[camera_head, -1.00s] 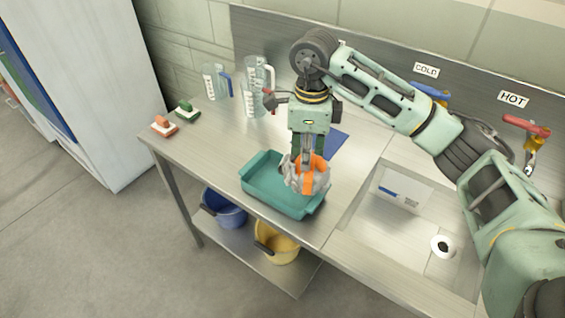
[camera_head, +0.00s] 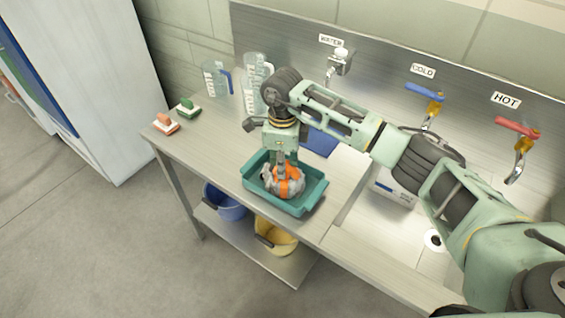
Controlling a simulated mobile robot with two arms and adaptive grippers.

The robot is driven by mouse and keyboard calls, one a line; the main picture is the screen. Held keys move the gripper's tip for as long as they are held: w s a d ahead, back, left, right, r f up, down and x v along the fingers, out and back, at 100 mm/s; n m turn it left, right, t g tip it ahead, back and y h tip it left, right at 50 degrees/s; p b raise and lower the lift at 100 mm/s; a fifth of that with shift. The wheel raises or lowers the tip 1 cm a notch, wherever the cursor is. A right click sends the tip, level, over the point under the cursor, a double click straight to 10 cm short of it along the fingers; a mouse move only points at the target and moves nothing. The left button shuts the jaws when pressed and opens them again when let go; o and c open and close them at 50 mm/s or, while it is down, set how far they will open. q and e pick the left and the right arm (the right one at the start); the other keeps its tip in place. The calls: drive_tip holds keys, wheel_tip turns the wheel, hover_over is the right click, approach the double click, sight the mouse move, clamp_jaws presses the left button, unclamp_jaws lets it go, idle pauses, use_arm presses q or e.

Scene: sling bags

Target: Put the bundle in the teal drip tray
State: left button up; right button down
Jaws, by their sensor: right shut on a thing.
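The teal drip tray (camera_head: 318,190) sits on the steel counter near its front edge. The bundle (camera_head: 268,184), grey with orange bands, is inside the tray's outline, low and near its middle. My right gripper (camera_head: 283,178) points down over the tray and is shut on the bundle. Its fingertips are partly hidden against the bundle. I cannot tell whether the bundle touches the tray floor. My left gripper is out of the view.
Measuring jugs (camera_head: 216,80) stand at the back of the counter. Two brushes (camera_head: 187,108) lie at the left end. The sink with taps (camera_head: 428,100) is to the right. Blue (camera_head: 226,203) and yellow (camera_head: 275,236) buckets stand on the lower shelf.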

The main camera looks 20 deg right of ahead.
drive_tip(key=shift+f, duration=0.1)
drive_tip(key=c, duration=1.9)
unclamp_jaws()
drive_tip(key=o, duration=0.4)
drive_tip(key=shift+c, duration=0.2)
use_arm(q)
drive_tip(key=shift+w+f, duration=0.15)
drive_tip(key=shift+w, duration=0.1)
use_arm(e)
drive_tip(key=shift+o, duration=0.3)
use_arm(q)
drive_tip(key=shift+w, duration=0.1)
use_arm(e)
drive_tip(key=shift+r, duration=0.25)
use_arm(q)
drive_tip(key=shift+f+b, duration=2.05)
drive_tip(key=shift+b, duration=0.15)
use_arm(e)
wheel_tip(320, 180, up, 12)
drive_tip(key=shift+f, duration=0.15)
